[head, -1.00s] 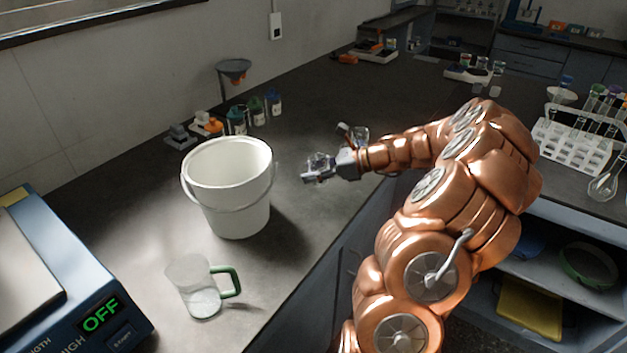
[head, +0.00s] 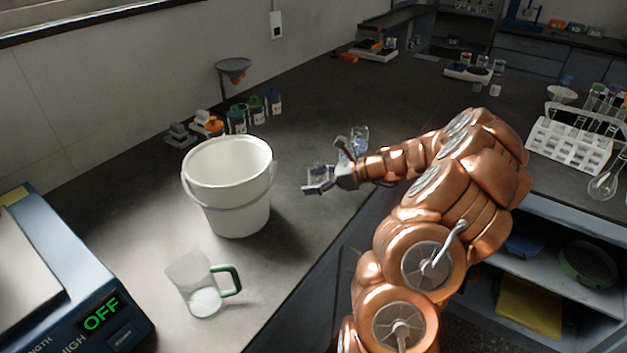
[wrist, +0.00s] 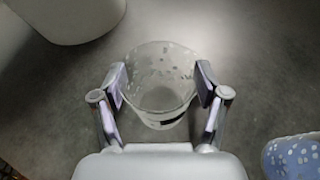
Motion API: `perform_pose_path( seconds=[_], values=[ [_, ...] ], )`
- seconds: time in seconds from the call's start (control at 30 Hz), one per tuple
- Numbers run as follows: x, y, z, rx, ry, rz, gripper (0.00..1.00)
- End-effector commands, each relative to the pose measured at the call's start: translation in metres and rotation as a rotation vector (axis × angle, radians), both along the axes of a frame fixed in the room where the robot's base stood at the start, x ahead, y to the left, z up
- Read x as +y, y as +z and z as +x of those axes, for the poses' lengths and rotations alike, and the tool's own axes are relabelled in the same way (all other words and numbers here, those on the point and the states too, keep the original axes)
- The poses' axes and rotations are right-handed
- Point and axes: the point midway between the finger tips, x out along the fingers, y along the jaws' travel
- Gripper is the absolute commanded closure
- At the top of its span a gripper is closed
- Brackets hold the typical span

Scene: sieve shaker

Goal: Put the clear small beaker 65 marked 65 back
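A clear small beaker (wrist: 160,90) with pale speckles sits between the two fingers of my gripper (wrist: 160,88) in the wrist view. Both finger pads appear to touch its sides. In the head view my gripper (head: 320,179) is over the dark bench, right of the white bucket, and the beaker is hard to separate from the fingers. No number can be read on it. A second clear vessel with blue speckles (head: 359,138) stands just behind my wrist, and a blue-speckled vessel also shows at the lower right of the wrist view (wrist: 292,158).
The white bucket (head: 229,190) stands left of my gripper. A green-handled clear mug (head: 199,287) and a blue device reading OFF (head: 85,290) are nearer. Several small bottles (head: 255,112) and a funnel stand (head: 233,72) line the wall.

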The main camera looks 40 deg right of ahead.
Motion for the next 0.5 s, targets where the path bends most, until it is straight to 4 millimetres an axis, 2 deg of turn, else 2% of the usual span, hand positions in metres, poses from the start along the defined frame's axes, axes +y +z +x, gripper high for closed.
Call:
perform_pose_path(
  seconds=[0.33,0.5],
  values=[
    [-0.001,0.003,-0.001,0.0,-0.001,0.0,0.26],
    [-0.016,0.011,-0.015,-0.003,-0.005,-0.005,0.26]
  ],
)
